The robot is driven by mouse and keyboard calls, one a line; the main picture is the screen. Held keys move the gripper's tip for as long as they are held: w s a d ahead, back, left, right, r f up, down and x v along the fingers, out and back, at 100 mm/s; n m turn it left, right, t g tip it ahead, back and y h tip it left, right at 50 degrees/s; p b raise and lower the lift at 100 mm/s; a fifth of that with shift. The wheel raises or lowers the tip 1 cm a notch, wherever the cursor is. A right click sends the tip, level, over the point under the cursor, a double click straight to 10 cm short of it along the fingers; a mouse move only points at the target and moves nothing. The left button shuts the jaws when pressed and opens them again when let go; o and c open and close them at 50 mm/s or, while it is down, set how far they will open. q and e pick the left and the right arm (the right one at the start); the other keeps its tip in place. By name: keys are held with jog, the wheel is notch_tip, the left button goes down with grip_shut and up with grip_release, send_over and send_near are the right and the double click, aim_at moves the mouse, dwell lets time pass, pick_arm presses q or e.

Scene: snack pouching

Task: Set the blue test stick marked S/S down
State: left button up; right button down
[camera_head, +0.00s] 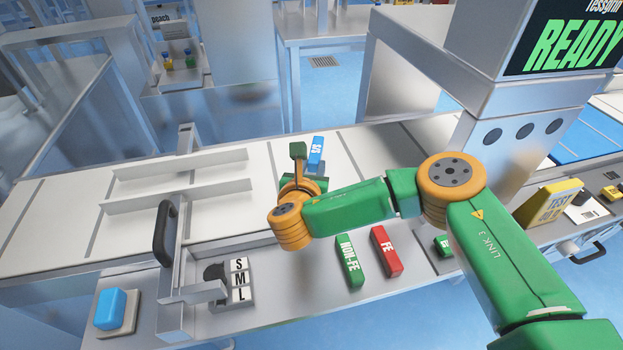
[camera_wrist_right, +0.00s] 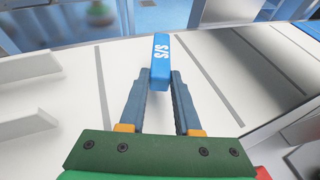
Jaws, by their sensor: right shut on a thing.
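The blue test stick marked S/S (camera_head: 315,152) is over the white conveyor belt (camera_head: 376,144), beyond my right gripper (camera_head: 311,172). In the right wrist view the stick (camera_wrist_right: 161,60) points away from me with its S/S label up, its near end between the two blue-grey fingertips (camera_wrist_right: 160,80). The right gripper is shut on it. Whether the stick touches the belt I cannot tell. My wrist partly hides the gripper in the head view. My left gripper is not in view.
A green NON-FE stick (camera_head: 350,260) and a red FE stick (camera_head: 385,251) lie on the front ledge. Metal guide rails (camera_head: 178,190) stand over the belt at left. The detector housing (camera_head: 497,150) stands at right. A blue button (camera_head: 110,308) sits front left.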

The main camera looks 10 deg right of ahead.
jog(key=shift+w+f, duration=0.15)
jog(key=shift+f, duration=0.8)
jog(key=shift+w+f, duration=0.15)
jog(key=shift+f, duration=0.8)
jog(key=shift+b, duration=0.3)
jog(key=c, duration=0.6)
grip_release()
